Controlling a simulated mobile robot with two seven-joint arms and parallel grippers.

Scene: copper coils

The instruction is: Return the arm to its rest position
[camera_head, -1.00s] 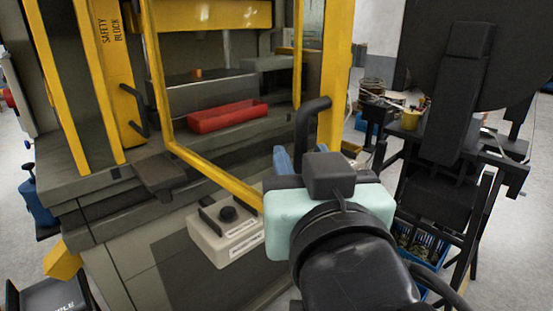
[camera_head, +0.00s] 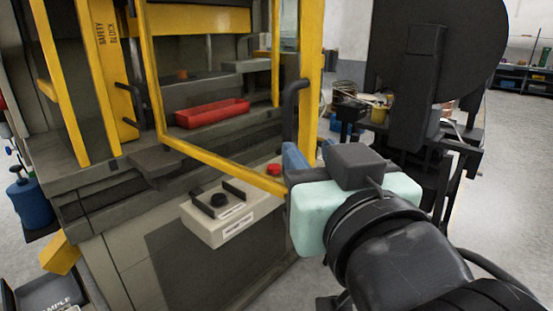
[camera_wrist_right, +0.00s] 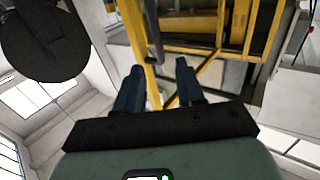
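My right arm comes in from the lower right in the head view. Its gripper (camera_head: 294,160) is in front of the machine, near the lower right corner of the yellow door frame (camera_head: 225,171). Its mint-coloured body hides most of the fingers in that view. In the right wrist view the two dark blue fingers (camera_wrist_right: 158,90) stand apart with nothing between them. The yellow frame of the machine shows beyond them. My left gripper is not in view.
A red tray (camera_head: 212,113) lies inside the machine. A control box (camera_head: 232,215) with a black knob and a red button is on its front. A black disc-shaped thing (camera_head: 480,50) stands at the right. Grey floor (camera_head: 518,170) is open at the far right.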

